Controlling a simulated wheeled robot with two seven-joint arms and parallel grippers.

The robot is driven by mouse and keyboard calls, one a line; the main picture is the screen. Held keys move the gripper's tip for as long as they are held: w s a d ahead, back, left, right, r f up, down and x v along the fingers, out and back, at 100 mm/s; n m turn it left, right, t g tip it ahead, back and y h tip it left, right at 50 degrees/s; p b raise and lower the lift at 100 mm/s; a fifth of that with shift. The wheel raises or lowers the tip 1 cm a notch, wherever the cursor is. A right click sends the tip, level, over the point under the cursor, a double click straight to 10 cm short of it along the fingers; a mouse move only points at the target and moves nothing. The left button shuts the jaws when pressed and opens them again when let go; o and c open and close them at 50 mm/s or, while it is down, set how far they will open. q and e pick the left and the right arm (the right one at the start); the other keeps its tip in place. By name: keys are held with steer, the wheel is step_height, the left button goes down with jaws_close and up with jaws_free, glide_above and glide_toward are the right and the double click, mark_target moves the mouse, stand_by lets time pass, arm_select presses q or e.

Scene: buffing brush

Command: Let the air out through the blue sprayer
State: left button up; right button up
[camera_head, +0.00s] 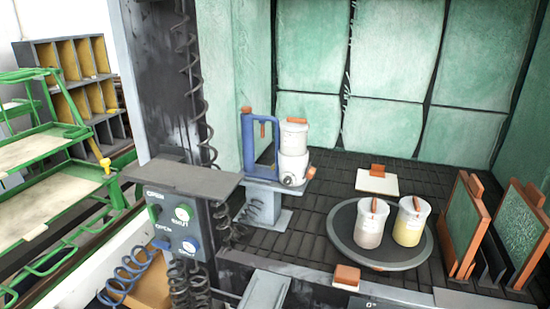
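A blue upright handle-shaped part (247,142), which looks like the blue sprayer, stands on a small grey stand (264,190) left of centre. I cannot tell how the handle and canister join. A coiled dark hose hangs beside the stand. Neither of my grippers is in view.
A control box (180,228) with green and blue buttons stands left of the booth. A round dark turntable (345,240) holds two jars with orange sticks. Framed green panels (462,225) lean at right. Green racks (60,150) stand at left.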

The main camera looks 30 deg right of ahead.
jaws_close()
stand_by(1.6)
